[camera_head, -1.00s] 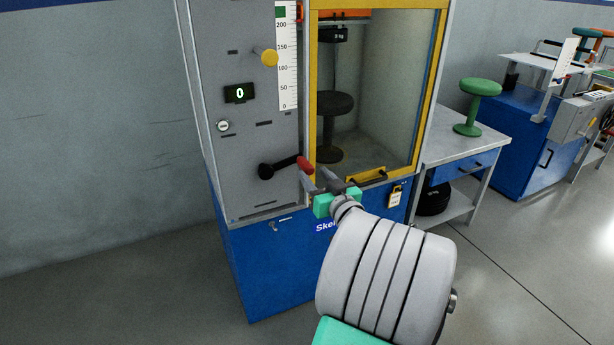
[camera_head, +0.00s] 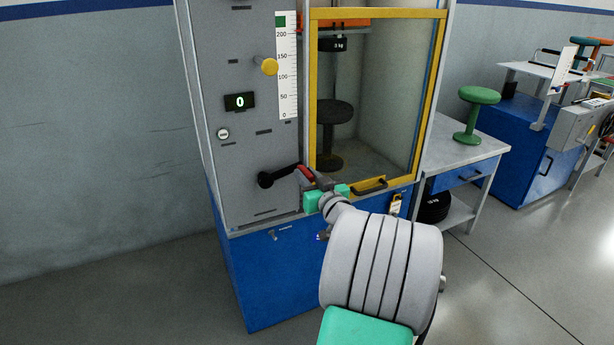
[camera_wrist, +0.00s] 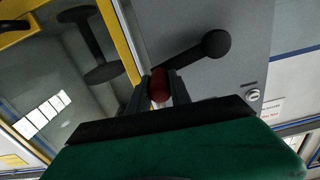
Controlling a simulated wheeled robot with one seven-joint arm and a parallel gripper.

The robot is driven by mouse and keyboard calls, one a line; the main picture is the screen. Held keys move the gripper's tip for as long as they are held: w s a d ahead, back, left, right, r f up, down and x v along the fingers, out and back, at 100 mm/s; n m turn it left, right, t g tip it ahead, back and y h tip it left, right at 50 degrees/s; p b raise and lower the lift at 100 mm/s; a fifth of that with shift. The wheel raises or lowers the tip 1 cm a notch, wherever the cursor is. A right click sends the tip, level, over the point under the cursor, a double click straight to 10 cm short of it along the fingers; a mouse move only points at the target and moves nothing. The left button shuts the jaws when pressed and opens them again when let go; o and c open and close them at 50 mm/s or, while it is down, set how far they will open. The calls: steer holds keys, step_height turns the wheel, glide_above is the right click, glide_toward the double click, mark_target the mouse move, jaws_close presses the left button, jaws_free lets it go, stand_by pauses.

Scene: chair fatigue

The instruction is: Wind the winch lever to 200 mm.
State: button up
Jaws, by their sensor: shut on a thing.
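The winch lever (camera_head: 282,174) is a black crank on the grey panel, with a round black hub at its left and a red grip at its right end. My gripper (camera_head: 307,174) is shut on the lever's red grip. In the wrist view the red grip (camera_wrist: 159,86) sits between the two dark fingers, and the black arm (camera_wrist: 190,56) runs up to the hub. The vertical scale (camera_head: 287,70) is marked from 0 to 200, with a green patch at its top. The small display (camera_head: 240,102) reads 0.
A yellow knob (camera_head: 269,66) sticks out beside the scale. The yellow-framed door (camera_head: 378,185) is right of the panel, with a dark stool (camera_head: 333,125) behind it. A side table (camera_head: 462,160) with a green stool (camera_head: 477,108) stands to the right.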

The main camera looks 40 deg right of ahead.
jaws_close()
stand_by(0.8)
steer(key=shift+d+b, duration=0.15)
steer(key=shift+b, duration=0.2)
